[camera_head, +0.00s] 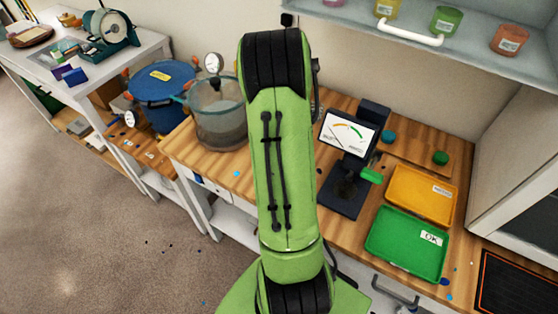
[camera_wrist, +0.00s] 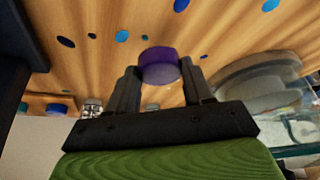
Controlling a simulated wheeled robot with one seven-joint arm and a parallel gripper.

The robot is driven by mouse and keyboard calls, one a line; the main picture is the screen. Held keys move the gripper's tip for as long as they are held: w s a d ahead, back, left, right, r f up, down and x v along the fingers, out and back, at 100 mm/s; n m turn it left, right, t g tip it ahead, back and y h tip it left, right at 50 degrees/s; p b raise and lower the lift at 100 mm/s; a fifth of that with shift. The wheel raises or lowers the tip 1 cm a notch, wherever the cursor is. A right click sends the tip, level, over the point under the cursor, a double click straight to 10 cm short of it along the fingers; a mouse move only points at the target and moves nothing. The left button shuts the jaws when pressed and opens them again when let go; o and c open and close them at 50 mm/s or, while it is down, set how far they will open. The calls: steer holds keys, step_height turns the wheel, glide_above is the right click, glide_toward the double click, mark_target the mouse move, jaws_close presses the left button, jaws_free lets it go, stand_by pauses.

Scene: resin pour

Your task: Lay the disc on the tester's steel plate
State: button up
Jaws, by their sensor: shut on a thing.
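My gripper (camera_wrist: 160,85) is shut on a purple disc (camera_wrist: 159,66), which sits between its two fingertips in the wrist view. In the head view my green arm hides the gripper and the disc. The tester (camera_head: 349,133), a dark device with a dial face, stands on the wooden bench to the right of my arm. Its plate (camera_head: 345,188) lies low on its base, below the dial, and looks dark. A green lever-like part (camera_head: 372,175) sticks out at its right. How far the held disc is from the plate cannot be told.
A yellow tray (camera_head: 447,212) and a green tray marked OK (camera_head: 378,246) lie right of the tester. Behind them are a blue piece (camera_head: 389,136) and a green piece (camera_head: 440,158). A glass-walled pot (camera_head: 218,118) stands left of my arm. Small coloured spots dot the bench.

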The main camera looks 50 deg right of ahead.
steer(key=shift+f, duration=2)
steer(key=shift+f, duration=0.1)
steer(key=shift+f+b, duration=0.1)
steer(key=shift+b, duration=0.35)
steer(key=o, duration=1)
steer(key=p+v, duration=0.2)
steer(key=v, duration=1)
steer(key=shift+r, duration=0.3)
